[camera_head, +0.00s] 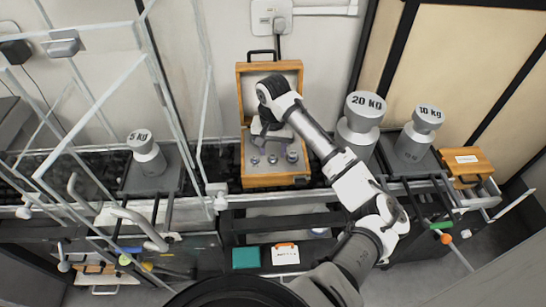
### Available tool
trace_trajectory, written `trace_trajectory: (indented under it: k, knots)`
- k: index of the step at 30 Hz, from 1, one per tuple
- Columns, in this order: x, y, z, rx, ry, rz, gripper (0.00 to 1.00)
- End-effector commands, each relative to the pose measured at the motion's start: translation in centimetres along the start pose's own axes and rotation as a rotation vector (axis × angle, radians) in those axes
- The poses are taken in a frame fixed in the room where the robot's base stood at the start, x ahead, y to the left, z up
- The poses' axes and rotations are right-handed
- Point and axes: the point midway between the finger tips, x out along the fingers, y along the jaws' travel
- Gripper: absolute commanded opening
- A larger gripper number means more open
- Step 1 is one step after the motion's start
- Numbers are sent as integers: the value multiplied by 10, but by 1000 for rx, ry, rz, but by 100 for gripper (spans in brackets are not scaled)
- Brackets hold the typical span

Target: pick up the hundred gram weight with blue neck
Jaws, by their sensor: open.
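An open wooden weight box (272,182) stands on the table at centre, its lid raised at the back. Several small metal weights sit in its grey insert, among them a left one (254,160), a middle one (273,159) and a right one (292,157). Bluish or purplish tints show near them, but they are too small for me to tell which has the blue neck. My gripper (268,145) is over the box, pointing down at the back part of the insert, open. It hides part of the insert and any weights beneath it.
A 5 KG weight (149,158) stands left of the box. A 20 KG weight (358,130) and a 10 KG weight (417,140) stand to the right, near my arm. A closed wooden box (467,165) lies far right. Glass-like frames rise at the left.

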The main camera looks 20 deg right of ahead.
Motion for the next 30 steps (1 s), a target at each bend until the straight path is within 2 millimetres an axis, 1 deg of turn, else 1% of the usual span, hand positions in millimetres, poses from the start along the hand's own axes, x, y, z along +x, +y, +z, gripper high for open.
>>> trace_trajectory:
  k: [3,5,12,22,30]
  knots:
    - [13,0,0,1,-2,0,43]
    - [17,0,0,0,-1,0,43]
    - [19,0,0,0,-1,-1,43]
    - [19,0,0,0,-1,0,0]
    - [18,0,0,0,0,-1,0]
